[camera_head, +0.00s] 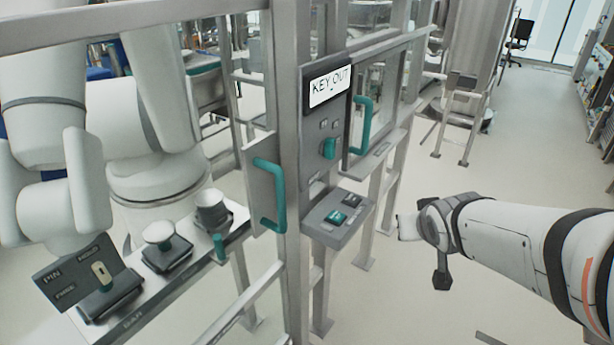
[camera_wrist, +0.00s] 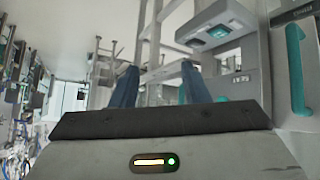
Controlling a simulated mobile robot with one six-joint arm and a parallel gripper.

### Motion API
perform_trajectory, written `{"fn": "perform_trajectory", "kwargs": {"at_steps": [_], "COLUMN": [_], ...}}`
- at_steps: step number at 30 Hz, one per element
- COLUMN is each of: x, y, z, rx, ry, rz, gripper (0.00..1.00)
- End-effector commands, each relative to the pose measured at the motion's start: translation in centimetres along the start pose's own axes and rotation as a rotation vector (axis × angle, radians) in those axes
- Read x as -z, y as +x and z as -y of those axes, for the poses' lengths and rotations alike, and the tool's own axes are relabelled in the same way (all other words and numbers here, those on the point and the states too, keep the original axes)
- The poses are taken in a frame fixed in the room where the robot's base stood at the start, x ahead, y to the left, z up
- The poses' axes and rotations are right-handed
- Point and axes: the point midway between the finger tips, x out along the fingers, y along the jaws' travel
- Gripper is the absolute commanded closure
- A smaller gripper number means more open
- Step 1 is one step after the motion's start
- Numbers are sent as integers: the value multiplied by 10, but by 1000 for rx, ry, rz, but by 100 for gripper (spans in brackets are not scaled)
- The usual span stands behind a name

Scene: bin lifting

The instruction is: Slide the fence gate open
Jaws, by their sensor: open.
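The metal fence has a grey post (camera_head: 289,110) in the middle of the head view. One teal handle (camera_head: 279,205) is on a grey plate left of the post. Another teal handle (camera_head: 366,128) is on the frame right of the "KEY OUT" panel. I cannot tell which handle belongs to the gate. A teal handle (camera_wrist: 297,70) also shows at the right of the wrist view. My gripper (camera_head: 402,228) is right of the fence, apart from both handles. In the wrist view my gripper (camera_wrist: 158,78) has its two blue fingers spread, with nothing held between them.
A grey control box (camera_head: 338,218) with a teal button juts from the fence near my gripper. The "KEY OUT" panel (camera_head: 328,120) is above it. A shelf (camera_head: 135,300) with several devices and a white robot arm (camera_head: 150,120) are behind the fence. Floor at right is clear.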

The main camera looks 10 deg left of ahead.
Motion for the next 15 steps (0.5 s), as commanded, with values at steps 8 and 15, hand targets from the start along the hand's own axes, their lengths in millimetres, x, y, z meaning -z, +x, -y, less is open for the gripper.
{"fn": "perform_trajectory", "kwargs": {"at_steps": [8, 15], "x": [58, 59], "y": [95, 113], "z": [107, 205], "rx": [283, 630], "ry": [-170, -208], "rz": [-429, -688], "gripper": [58, 58]}}
